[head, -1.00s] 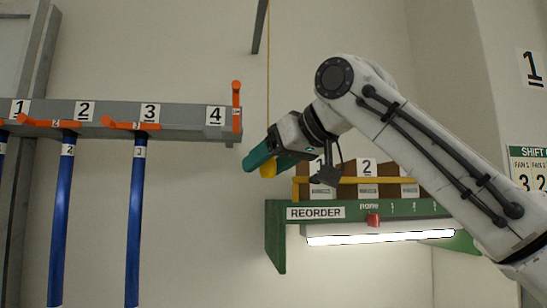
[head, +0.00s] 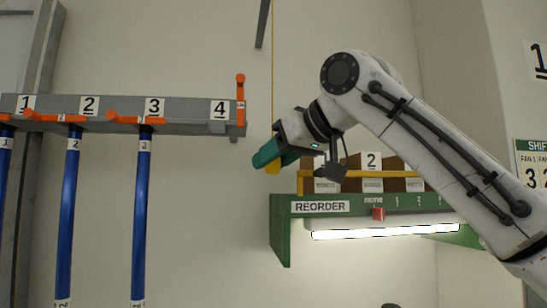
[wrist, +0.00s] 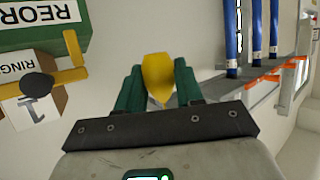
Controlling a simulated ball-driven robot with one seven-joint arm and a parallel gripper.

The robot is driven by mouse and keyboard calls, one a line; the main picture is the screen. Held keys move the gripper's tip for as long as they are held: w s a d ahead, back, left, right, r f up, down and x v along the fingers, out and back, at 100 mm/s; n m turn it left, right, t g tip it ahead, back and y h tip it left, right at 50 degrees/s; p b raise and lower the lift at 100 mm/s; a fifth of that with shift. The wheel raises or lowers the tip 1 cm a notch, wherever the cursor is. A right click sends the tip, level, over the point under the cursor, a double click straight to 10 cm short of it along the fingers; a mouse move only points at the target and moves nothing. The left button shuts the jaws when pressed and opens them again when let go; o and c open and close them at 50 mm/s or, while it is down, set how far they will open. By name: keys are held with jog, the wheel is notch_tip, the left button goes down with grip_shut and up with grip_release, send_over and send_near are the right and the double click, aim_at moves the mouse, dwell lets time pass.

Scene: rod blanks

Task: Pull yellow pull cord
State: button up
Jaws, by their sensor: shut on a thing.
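The yellow pull cord (head: 273,70) hangs thin and straight from above in the head view, in front of the pale wall. Its yellow handle (head: 272,169) shows just under the teal fingers of my gripper (head: 267,157). In the wrist view the handle (wrist: 158,76), broad and tapering to a point, sits between the two green fingers. My gripper is shut on it. Part of the handle is hidden by the fingers in the head view.
A grey rack (head: 185,120) with numbered slots, orange clips and blue rods (head: 67,210) is to the left. A green REORDER shelf (head: 280,230) with numbered boxes, a yellow rail and a lit lamp (head: 385,231) lies just below and right of my gripper.

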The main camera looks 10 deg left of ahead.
jog(key=shift+f+b, duration=0.3)
jog(key=shift+f, duration=0.4)
jog(key=o, duration=1.1)
jog(key=b+v, duration=0.2)
jog(key=v, duration=0.9)
jog(key=shift+w+b, duration=0.1)
jog(key=shift+b, duration=0.25)
jog(key=shift+a, duration=0.1)
